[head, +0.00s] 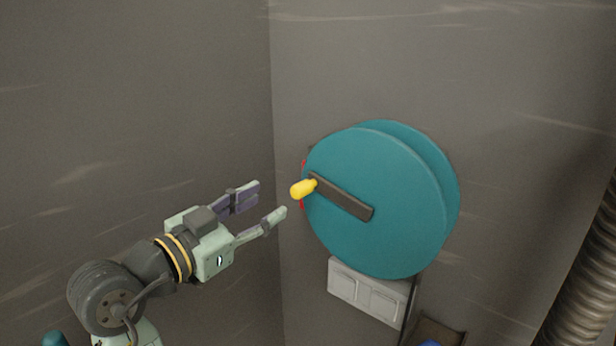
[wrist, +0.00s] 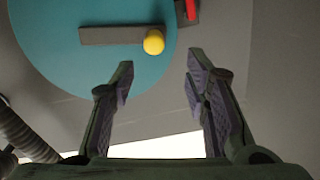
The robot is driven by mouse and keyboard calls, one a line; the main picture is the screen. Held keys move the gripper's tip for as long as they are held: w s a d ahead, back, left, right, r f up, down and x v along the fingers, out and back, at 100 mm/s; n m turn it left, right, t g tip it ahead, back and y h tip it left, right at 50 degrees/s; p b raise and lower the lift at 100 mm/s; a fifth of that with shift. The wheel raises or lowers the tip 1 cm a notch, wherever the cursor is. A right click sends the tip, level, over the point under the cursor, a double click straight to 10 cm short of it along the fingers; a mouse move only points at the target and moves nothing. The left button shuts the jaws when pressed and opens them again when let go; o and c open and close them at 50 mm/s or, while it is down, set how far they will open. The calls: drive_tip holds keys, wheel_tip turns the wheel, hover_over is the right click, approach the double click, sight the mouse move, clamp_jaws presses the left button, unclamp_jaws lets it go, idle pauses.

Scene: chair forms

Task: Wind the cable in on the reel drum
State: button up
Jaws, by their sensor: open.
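The reel drum (head: 400,220) is a pair of large teal discs at the wall, right of centre in the head view; it also fills the upper left of the wrist view (wrist: 60,50). A dark crank arm (head: 343,197) lies across its face, with a yellow knob (head: 303,188) at its outer, left end. In the wrist view the yellow knob (wrist: 154,42) is just beyond the fingertips. My gripper (head: 272,200) is open and empty, left of the knob and apart from it. It also shows in the wrist view (wrist: 160,75). A cable cannot be made out for certain.
A red part (head: 303,170) on a dark mount shows behind the drum's left edge. A pale double panel (head: 368,292) is on the wall below the drum. A ribbed pipe (head: 585,275) runs at the right. The wall left of the drum is bare.

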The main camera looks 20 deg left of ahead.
sight(295, 192)
drive_tip(key=p+x, duration=0.1)
drive_tip(key=x, duration=0.2)
drive_tip(key=p+x, duration=0.1)
drive_tip(key=x, duration=0.6)
drive_tip(key=shift+w+d+f+p, duration=0.3)
drive_tip(key=shift+d+p, duration=0.1)
drive_tip(key=shift+c, duration=0.4)
clamp_jaws()
